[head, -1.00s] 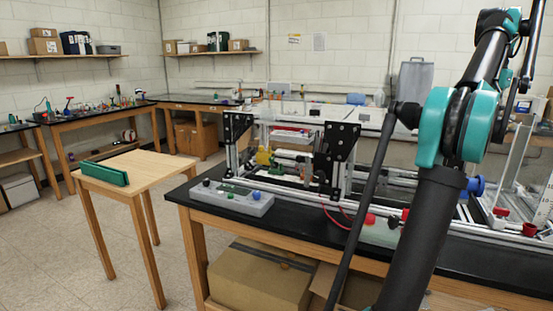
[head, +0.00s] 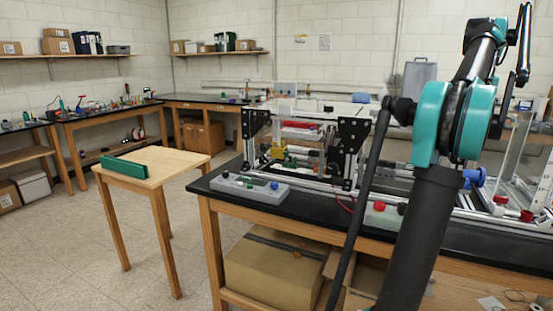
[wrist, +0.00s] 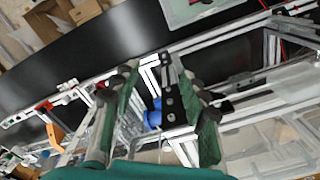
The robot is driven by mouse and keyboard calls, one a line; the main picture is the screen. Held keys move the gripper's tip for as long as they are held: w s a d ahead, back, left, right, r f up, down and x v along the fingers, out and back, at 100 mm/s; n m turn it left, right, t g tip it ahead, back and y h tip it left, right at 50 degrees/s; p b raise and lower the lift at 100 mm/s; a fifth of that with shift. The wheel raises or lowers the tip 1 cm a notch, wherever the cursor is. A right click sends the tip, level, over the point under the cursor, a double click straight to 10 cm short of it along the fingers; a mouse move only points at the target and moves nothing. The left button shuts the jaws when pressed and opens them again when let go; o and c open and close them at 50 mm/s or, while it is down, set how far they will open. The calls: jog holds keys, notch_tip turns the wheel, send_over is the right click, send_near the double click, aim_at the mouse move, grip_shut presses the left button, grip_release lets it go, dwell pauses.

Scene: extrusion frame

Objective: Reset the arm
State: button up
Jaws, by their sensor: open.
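My arm (head: 450,130) rises on the right side of the head view, bent at its teal joints, with its upper part high above the black bench. My gripper (wrist: 160,85) shows in the wrist view with its two green-padded fingers spread apart and nothing held between them. It points down over the extrusion frame (wrist: 235,45), whose metal rails run slantwise below it. A blue part (wrist: 153,116) shows between the fingers, lower down. In the head view I cannot clearly make out the fingers. The extrusion frame (head: 352,150) stands on the bench there.
A grey button box (head: 235,190) sits at the bench's left end. A small wooden table (head: 175,164) with a green block (head: 125,168) stands to the left, with open floor around it. Cardboard boxes (head: 268,275) lie under the bench. Clear upright panels stand at the right.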

jog(key=w+a+f+n+t, duration=0.1)
jog(key=w+a+f+n, duration=0.15)
jog(key=a+f, duration=0.95)
jog(key=w+a+f+n+t, duration=0.15)
jog(key=a+f+n, duration=0.25)
jog(key=a+f, duration=0.8)
jog(key=s+a+f+n+t, duration=0.1)
jog(key=s+a+f+n, duration=0.5)
jog(key=s+a+f, duration=1.2)
jog(key=a+f, duration=0.1)
jog(key=a, duration=0.2)
jog(key=shift+s+f, duration=0.35)
jog(key=shift+s, duration=0.05)
